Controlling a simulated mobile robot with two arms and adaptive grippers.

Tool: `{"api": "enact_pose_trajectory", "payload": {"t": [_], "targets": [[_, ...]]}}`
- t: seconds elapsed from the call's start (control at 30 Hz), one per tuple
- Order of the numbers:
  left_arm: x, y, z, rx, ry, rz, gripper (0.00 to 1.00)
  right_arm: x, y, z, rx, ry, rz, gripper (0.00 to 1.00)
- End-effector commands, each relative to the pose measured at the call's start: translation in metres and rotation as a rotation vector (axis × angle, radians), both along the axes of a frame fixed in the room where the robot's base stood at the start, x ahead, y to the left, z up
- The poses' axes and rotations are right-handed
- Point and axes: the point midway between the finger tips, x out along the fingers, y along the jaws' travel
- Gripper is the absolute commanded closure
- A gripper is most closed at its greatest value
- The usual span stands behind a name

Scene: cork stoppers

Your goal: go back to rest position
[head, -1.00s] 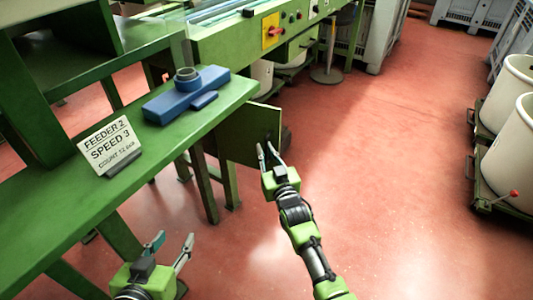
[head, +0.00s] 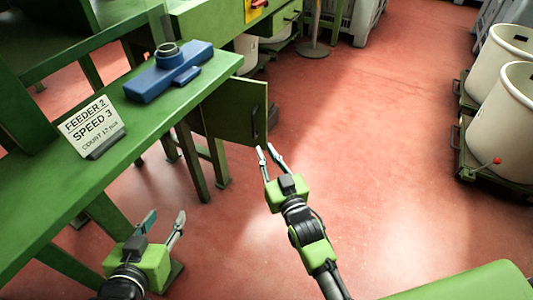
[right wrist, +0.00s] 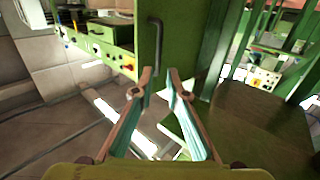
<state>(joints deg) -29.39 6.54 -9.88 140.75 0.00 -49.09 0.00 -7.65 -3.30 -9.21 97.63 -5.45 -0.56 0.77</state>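My right gripper (head: 266,149) is open and empty in the head view, just below and in front of an open green door panel (head: 236,108) under the bench. The right wrist view also shows its two fingers (right wrist: 160,72) apart with nothing between them. The door's dark handle (head: 255,122) lies beyond the fingertips, apart from them as far as I can see; the handle also shows in the wrist view (right wrist: 154,45). My left gripper (head: 163,220) is open and empty at the lower left, beside the bench's front edge.
The green bench (head: 60,210) runs along the left and carries a blue device (head: 168,72) and a feeder sign (head: 90,126). Cream bins (head: 503,65) stand on dark green dollies at the right. The red floor (head: 370,170) between is clear.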

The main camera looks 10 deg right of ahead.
Motion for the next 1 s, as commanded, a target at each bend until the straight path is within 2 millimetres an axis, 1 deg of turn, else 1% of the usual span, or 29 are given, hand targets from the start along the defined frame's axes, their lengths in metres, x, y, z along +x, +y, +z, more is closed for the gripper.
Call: {"api": "enact_pose_trajectory", "payload": {"t": [0.43, 0.53, 0.57, 0.67, 0.8, 1.0], "targets": [[0.0, 0.0, 0.0, 0.0, 0.0, 0.0, 0.6, 0.0, 0.0, 0.0, 0.0, 0.001, 0.0, 0.86], [0.0, 0.0, 0.0, 0.0, 0.0, 0.0, 0.6, -0.006, -0.004, 0.0, -0.005, 0.021, -0.002, 0.86], [0.0, 0.0, 0.0, 0.0, 0.0, 0.0, 0.6, -0.01, -0.006, 0.001, -0.008, 0.033, -0.002, 0.86], [0.0, 0.0, 0.0, 0.0, 0.0, 0.0, 0.6, -0.031, -0.015, 0.001, -0.023, 0.105, -0.003, 0.86], [0.0, 0.0, 0.0, 0.0, 0.0, 0.0, 0.6, -0.068, -0.026, 0.004, -0.045, 0.224, 0.002, 0.86], [0.0, 0.0, 0.0, 0.0, 0.0, 0.0, 0.6, -0.107, -0.033, 0.009, -0.067, 0.336, 0.017, 0.86]]}}
